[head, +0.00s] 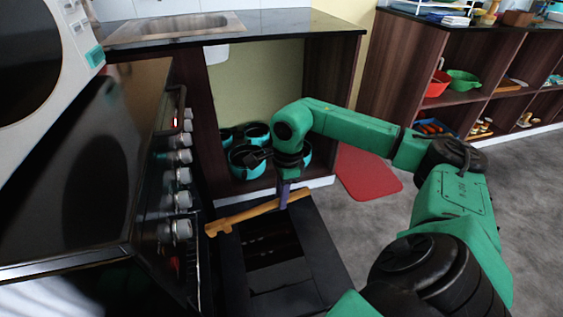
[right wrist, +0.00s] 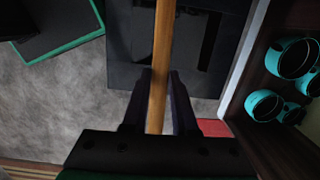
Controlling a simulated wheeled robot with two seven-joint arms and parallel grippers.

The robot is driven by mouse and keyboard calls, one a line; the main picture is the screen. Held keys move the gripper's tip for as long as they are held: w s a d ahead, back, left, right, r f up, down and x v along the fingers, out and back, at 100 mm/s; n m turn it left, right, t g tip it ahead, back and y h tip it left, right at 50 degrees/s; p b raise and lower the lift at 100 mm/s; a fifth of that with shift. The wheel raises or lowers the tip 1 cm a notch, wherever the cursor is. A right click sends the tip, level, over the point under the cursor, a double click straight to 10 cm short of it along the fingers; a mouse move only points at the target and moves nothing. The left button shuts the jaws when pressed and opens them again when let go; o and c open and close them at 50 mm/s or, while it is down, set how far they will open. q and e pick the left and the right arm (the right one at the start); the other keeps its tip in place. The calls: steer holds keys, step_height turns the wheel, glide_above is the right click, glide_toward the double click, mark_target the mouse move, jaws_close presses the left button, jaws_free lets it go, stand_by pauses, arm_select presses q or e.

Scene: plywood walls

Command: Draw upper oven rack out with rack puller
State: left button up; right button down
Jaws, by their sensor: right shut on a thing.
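The wooden rack puller (head: 245,215) is a flat, light-brown stick. Its notched end is near the oven front, at the left in the head view. My right gripper (head: 285,193) is shut on the puller near its other end, above the open oven door (head: 318,235). In the right wrist view the puller (right wrist: 161,55) runs up between the two dark fingers. The oven (head: 150,190) is black with a row of knobs. The upper rack is not visible; the oven's inside is hidden from this angle. My left gripper is not in view.
Teal pots (head: 257,131) stand in the open cabinet beside the oven. A red mat (head: 368,174) lies on the grey floor. A shelf unit (head: 460,85) with bowls is at the back right. A microwave (head: 85,35) is at upper left.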

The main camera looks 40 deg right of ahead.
mark_target(244, 211)
steer(key=shift+w+f, duration=0.1)
steer(key=shift+a, duration=0.15)
steer(key=a, duration=0.1)
steer(key=w+a+p, duration=0.1)
steer(key=a, duration=0.1)
steer(key=shift+w+a+f+p, duration=0.15)
steer(key=shift+w+a+p, duration=0.15)
steer(key=shift+w, duration=0.1)
steer(key=shift+w+a+f, duration=0.15)
steer(key=shift+w+a, duration=0.2)
steer(key=shift+a, duration=0.4)
steer(key=a, duration=0.1)
steer(key=w+a, duration=0.1)
steer(key=a, duration=0.1)
steer(key=shift+w+f, duration=0.2)
steer(key=shift+f, duration=0.05)
steer(key=shift+w+a+f+b, duration=0.1)
steer(key=shift+f+b, duration=0.2)
steer(key=shift+f, duration=0.3)
steer(key=shift+w+a+f+b, duration=0.1)
steer(key=shift+f+b, duration=0.2)
steer(key=shift+f, duration=0.3)
steer(key=shift+f+b, duration=0.3)
steer(key=shift+f, duration=0.2)
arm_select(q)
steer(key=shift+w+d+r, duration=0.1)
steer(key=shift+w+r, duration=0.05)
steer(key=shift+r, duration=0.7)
arm_select(e)
steer(key=shift+s, duration=0.1)
